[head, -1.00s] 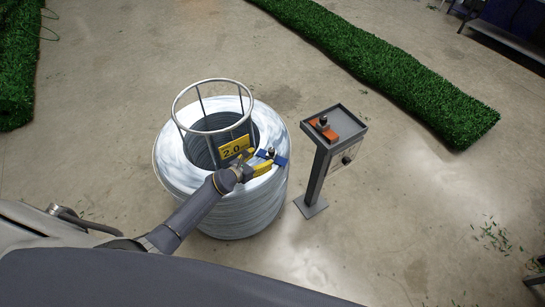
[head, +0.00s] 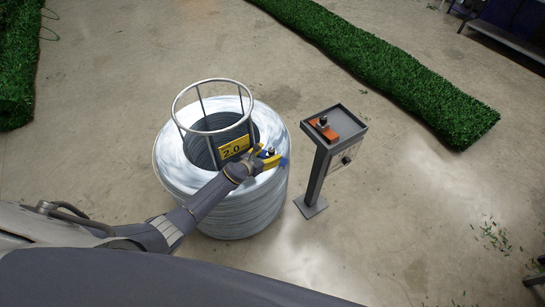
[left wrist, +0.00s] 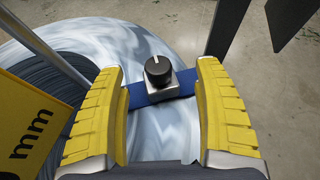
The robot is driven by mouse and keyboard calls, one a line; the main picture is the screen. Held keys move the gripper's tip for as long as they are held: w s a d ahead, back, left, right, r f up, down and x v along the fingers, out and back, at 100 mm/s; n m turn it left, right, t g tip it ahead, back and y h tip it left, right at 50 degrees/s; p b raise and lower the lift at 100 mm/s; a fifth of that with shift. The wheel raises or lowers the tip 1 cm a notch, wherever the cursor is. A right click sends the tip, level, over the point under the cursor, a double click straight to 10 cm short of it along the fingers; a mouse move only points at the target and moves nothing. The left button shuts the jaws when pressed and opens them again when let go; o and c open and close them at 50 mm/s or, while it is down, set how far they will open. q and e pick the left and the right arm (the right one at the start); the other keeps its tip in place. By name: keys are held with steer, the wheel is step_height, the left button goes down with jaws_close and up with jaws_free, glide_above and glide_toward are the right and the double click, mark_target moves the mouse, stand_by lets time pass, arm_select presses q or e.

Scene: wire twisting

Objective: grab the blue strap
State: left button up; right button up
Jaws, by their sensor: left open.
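The blue strap (left wrist: 134,94) lies on top of the silver wire coil (left wrist: 155,135), with a metal block and black knob (left wrist: 158,70) on it. My left gripper (left wrist: 165,75) is open, with its yellow fingers on either side of the knob. The strap runs across the gap between the fingers; whether they touch it I cannot tell. In the head view the left gripper (head: 268,160) covers most of the strap, and a bit of blue (head: 283,162) shows beside it. My right gripper is not in view.
A wire cage ring (head: 213,82) rises from the coil's middle, with a yellow "2.0" sign (head: 234,147) close to the left gripper. A grey stand (head: 318,170) holding an orange item (head: 323,130) is to the right.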

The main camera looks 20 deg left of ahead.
arm_select(q)
steer(key=shift+x, duration=1.05)
jaws_close()
